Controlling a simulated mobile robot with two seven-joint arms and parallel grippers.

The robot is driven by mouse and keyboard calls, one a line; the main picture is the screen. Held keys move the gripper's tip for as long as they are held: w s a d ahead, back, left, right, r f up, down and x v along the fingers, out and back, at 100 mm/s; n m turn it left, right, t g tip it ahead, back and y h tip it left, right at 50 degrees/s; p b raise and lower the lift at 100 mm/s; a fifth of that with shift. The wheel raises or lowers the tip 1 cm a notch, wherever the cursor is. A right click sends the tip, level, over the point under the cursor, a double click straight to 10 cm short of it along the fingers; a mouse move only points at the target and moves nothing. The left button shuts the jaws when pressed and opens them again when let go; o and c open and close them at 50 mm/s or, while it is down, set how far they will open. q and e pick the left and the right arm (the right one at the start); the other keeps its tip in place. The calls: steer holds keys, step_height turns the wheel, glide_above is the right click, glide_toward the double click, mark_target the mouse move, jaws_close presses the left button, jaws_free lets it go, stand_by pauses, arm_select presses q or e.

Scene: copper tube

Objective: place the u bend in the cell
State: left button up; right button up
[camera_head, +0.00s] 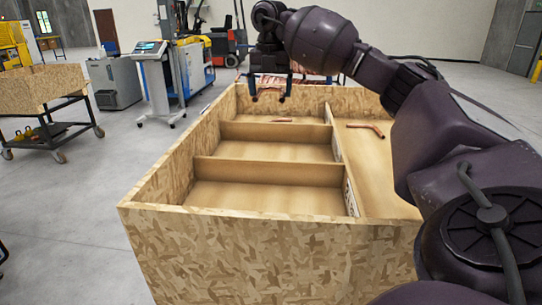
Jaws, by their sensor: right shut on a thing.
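My right gripper (268,97) hangs over the far part of a chipboard crate (270,250), fingers pointing down. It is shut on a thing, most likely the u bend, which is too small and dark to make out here. The crate's left side has three cells, one behind another: near (265,197), middle (275,152) and far (300,132). A thin copper piece (283,121) lies in the far cell, below the gripper. My left gripper is out of view.
A bent copper tube (367,129) lies in the long right compartment (375,175). More copper tubes (312,76) show behind the crate, partly hidden by my arm. The near and middle cells look empty. A cart with a chipboard box (42,88) stands far left.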

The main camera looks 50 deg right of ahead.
step_height(320, 180, down, 20)
steer(key=shift+r+p, duration=0.1)
steer(key=shift+p, duration=0.3)
stand_by(0.3)
steer(key=shift+f, duration=0.2)
steer(key=o, duration=0.8)
steer(key=shift+r, duration=0.15)
step_height(320, 180, up, 12)
steer(key=shift+r+b, duration=0.1)
steer(key=shift+b, duration=0.4)
